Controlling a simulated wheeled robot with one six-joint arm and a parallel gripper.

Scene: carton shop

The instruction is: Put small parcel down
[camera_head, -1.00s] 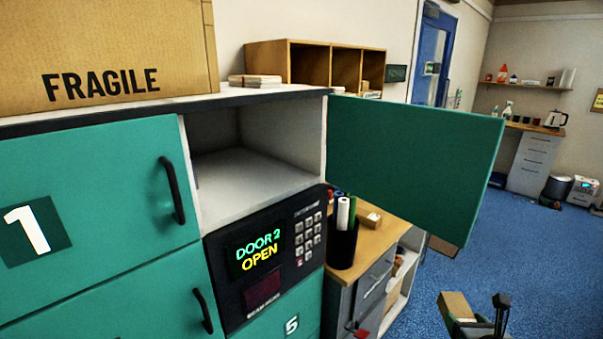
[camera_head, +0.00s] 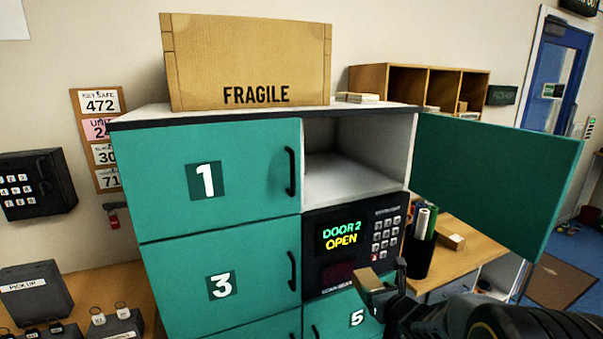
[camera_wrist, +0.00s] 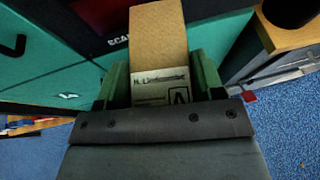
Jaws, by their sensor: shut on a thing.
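My gripper (camera_head: 388,279) is shut on the small parcel (camera_head: 376,296), a brown cardboard box in front of the locker bank, below the keypad panel. In the wrist view the parcel (camera_wrist: 158,40) sits between the green jaws of my gripper (camera_wrist: 163,88); it has a white label with a handwritten name. The locker bank (camera_head: 222,240) has teal doors. Door 2 (camera_head: 490,175) stands wide open to the right, and its compartment (camera_head: 350,178) looks empty. The panel screen (camera_head: 341,237) reads "DOOR 2 OPEN".
A large FRAGILE carton (camera_head: 248,65) and a small stack of cards (camera_head: 357,97) are on the locker top. A wooden desk (camera_head: 478,245) to the right holds a pen cup (camera_head: 420,257) and another small box (camera_head: 451,241). A key safe (camera_head: 38,183) hangs at left.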

